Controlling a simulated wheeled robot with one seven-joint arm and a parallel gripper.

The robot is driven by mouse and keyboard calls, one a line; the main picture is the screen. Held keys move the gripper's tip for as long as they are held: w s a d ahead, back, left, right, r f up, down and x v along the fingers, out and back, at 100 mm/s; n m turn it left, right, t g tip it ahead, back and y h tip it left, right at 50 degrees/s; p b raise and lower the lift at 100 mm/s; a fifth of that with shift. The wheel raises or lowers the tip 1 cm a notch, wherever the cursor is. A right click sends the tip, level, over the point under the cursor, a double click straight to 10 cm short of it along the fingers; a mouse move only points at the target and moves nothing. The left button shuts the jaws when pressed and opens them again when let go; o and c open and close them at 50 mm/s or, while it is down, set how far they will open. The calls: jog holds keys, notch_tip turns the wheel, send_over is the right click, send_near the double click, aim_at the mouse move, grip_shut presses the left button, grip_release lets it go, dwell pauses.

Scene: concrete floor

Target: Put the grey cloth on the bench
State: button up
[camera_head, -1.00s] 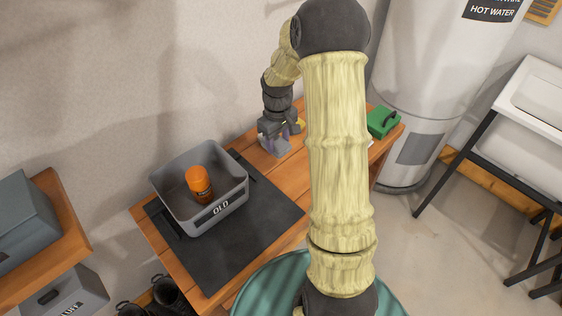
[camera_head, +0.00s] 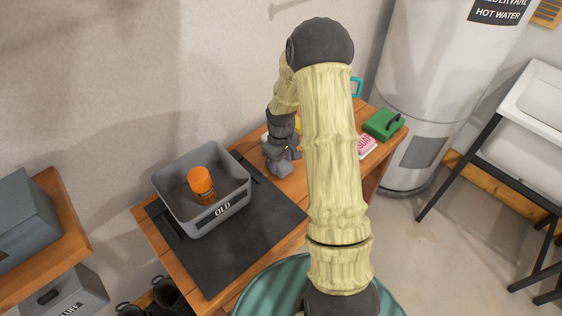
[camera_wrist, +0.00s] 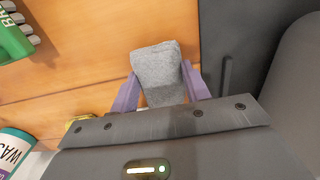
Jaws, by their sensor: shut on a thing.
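My gripper (camera_wrist: 158,92) has purple fingers on both sides of a folded grey cloth (camera_wrist: 158,70) and is shut on it. In the head view the cloth (camera_head: 280,168) hangs under my gripper (camera_head: 281,153), low over the wooden bench (camera_head: 295,187) between the grey bin and the green case. I cannot tell whether the cloth touches the bench top. Bare orange wood (camera_wrist: 85,75) shows beside the cloth in the wrist view.
A green case (camera_head: 383,125) and a pink-and-white item (camera_head: 367,146) are at the bench's right end. A white-and-teal container (camera_wrist: 14,150) is lower left in the wrist view.

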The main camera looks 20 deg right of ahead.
aim_at(281, 164)
jog(key=shift+f, duration=0.1)
jog(key=o, duration=0.9)
jog(key=shift+o, duration=0.2)
notch_tip(281, 164, up, 12)
jog(key=shift+r+p, duration=0.2)
jog(key=shift+p, duration=0.25)
jog(key=s+a+r+m+t, duration=0.1)
jog(key=s+a, duration=0.3)
jog(key=s, duration=0.4)
jog(key=s+a+r+m+t, duration=0.1)
jog(key=s+a+r+m, duration=0.2)
jog(key=s, duration=0.6)
jog(key=shift+a+r+t, duration=0.3)
jog(key=shift+a+r, duration=0.05)
jog(key=shift+a, duration=0.8)
